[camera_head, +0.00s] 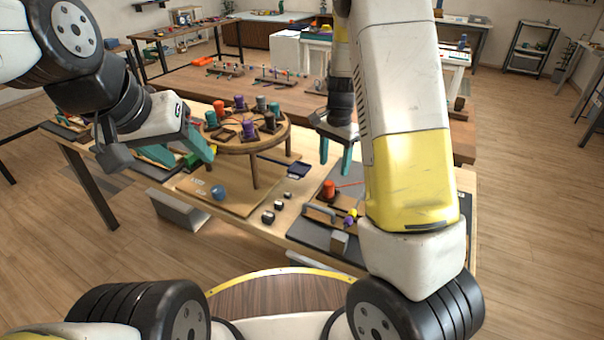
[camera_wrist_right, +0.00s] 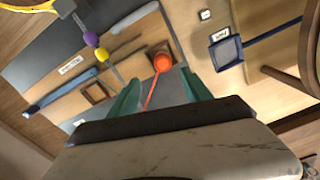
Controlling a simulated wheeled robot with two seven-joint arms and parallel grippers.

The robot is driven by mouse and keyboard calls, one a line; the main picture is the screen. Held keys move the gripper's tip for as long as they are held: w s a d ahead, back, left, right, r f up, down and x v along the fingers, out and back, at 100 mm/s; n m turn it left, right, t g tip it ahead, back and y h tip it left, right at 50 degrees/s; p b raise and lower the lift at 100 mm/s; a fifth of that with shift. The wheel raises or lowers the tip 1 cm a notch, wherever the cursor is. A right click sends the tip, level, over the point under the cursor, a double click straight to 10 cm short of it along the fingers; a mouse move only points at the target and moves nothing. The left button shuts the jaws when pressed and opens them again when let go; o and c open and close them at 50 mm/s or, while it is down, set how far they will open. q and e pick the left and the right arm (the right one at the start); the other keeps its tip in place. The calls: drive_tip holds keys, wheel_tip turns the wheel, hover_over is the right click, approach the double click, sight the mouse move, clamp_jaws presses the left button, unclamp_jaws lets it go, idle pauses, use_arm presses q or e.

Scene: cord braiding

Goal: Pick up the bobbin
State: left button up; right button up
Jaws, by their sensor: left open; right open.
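Several bobbins, purple, teal and orange-red, stand around the round wooden stand (camera_head: 247,145). A blue bobbin (camera_head: 218,191) sits apart on a brown board in front of it. An orange-red bobbin (camera_head: 330,188) sits at a wooden holder on the right, with a red cord. In the right wrist view this orange-red bobbin (camera_wrist_right: 162,63) lies just beyond my open fingertips, with its cord running back between them. My right gripper (camera_head: 335,167) is open and empty above it. My left gripper (camera_head: 192,162) is open and empty at the stand's left side.
A purple bead (camera_wrist_right: 91,39) and a yellow bead (camera_wrist_right: 100,54) are on a rod near the holder. A dark blue tray (camera_wrist_right: 227,53) lies beside the grey mat. Small dark blocks (camera_head: 268,217) sit near the table's front edge. The stand's legs rise between my grippers.

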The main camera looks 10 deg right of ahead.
sight(329, 183)
drive_tip(key=shift+w+a+f, duration=0.15)
drive_tip(key=shift+w+f, duration=0.05)
drive_tip(key=shift+f, duration=0.25)
drive_tip(key=shift+a+f, duration=0.1)
drive_tip(key=shift+f, duration=0.25)
drive_tip(key=f, duration=0.7)
drive_tip(key=shift+s+a, duration=0.1)
drive_tip(key=shift+a, duration=0.2)
drive_tip(key=shift+r, duration=0.1)
clamp_jaws()
